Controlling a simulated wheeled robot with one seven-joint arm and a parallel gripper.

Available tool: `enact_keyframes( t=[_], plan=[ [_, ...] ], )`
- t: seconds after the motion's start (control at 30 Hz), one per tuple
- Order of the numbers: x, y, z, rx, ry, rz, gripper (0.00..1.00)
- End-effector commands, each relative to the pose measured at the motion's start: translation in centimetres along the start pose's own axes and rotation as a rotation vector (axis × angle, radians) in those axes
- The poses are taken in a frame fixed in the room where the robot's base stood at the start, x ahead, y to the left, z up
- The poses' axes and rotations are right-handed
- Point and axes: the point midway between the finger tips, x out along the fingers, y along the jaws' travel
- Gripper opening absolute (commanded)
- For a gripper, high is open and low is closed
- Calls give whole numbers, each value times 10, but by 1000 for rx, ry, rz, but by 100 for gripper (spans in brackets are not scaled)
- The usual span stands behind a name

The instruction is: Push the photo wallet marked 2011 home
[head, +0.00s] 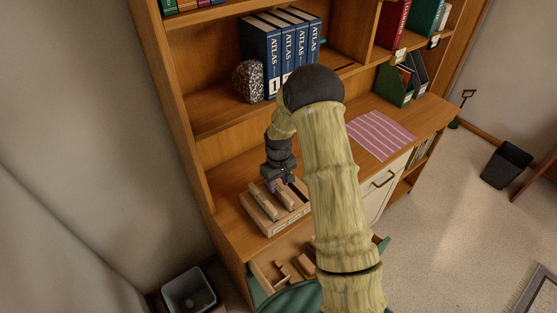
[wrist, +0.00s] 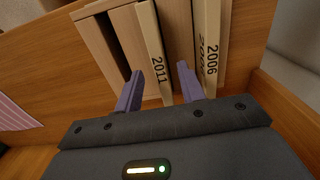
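The photo wallet marked 2011 (wrist: 152,48) is a cream-edged slab in a wooden box (wrist: 93,10). In the wrist view its marked edge runs down between my gripper's two purple fingers. My gripper (wrist: 161,84) is open, with a gap visible on either side of the wallet's edge; I cannot tell whether a finger touches it. A wallet marked 2006 (wrist: 210,45) stands to the right, beside the right finger. In the head view my gripper (head: 277,186) is just above the box (head: 288,225), which sits on the desk; wallet markings are unreadable there.
An open drawer (head: 262,277) with wooden pieces lies below the box. Blue atlases (head: 262,55) and a speckled stone (head: 248,81) stand on the shelf above. A striped pink cloth (head: 381,134) lies on the desk to the right. A bin (head: 189,291) stands on the floor.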

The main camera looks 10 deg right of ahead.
Motion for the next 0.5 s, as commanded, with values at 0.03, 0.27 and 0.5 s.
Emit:
enact_keyframes(
  t=[0.03,0.27,0.5],
  plan=[
    [-8,0,-1,0,4,1,39],
    [-52,1,-1,2,6,2,39],
    [-100,1,-1,1,6,3,39]
  ],
)
